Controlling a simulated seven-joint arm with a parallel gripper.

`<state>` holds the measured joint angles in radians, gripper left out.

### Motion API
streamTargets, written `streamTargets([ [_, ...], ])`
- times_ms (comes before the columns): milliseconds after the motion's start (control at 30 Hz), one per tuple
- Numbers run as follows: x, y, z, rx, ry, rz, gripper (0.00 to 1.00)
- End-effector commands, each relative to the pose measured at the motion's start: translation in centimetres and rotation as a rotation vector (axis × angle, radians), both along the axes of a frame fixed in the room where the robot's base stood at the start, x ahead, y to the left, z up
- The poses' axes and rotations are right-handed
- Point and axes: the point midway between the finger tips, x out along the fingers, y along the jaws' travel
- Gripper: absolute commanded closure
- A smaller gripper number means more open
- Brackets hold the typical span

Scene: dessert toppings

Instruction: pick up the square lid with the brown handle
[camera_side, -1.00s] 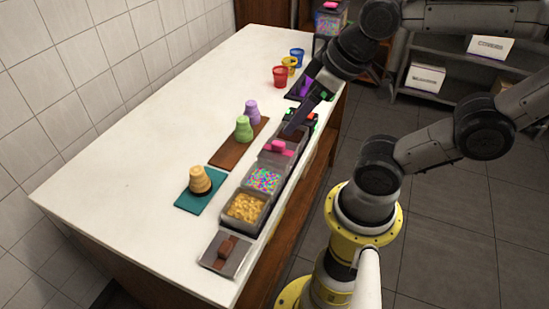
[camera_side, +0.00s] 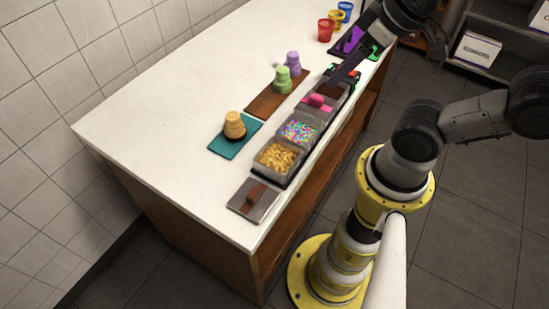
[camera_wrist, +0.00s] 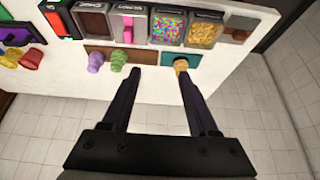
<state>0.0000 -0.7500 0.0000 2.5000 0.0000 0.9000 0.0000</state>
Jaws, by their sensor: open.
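The square lid (camera_side: 240,201) is a flat grey plate with a brown handle (camera_side: 257,194). It lies on the white counter at the near end of the topping row. In the wrist view the lid (camera_wrist: 233,35) shows at the upper right, past the bin of yellow pieces. My gripper (camera_wrist: 156,75) is open and empty, its two dark fingers spread wide. In the side view my gripper (camera_side: 342,78) hangs over the far end of the bins, well away from the lid.
Bins of yellow pieces (camera_side: 277,157), colourful sprinkles (camera_side: 299,131) and brown topping (camera_side: 331,90) form a row, with a pink-handled lid (camera_side: 317,101) among them. Cone stacks stand on a teal mat (camera_side: 224,145) and a brown board (camera_side: 265,105). Cups (camera_side: 326,30) stand at the back.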

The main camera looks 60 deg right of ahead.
Motion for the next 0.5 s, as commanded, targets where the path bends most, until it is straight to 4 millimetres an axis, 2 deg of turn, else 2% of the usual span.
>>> streamTargets([
  [167,-0.1,0.0,0.0,-0.025,0.004,0.046,0.40],
  [267,0.1,0.0,0.7,-0.069,-0.001,0.129,0.40],
  [367,1.1,0.2,1.6,-0.127,0.013,0.254,0.40],
  [500,3.6,2.0,2.4,-0.207,0.070,0.519,0.40],
])
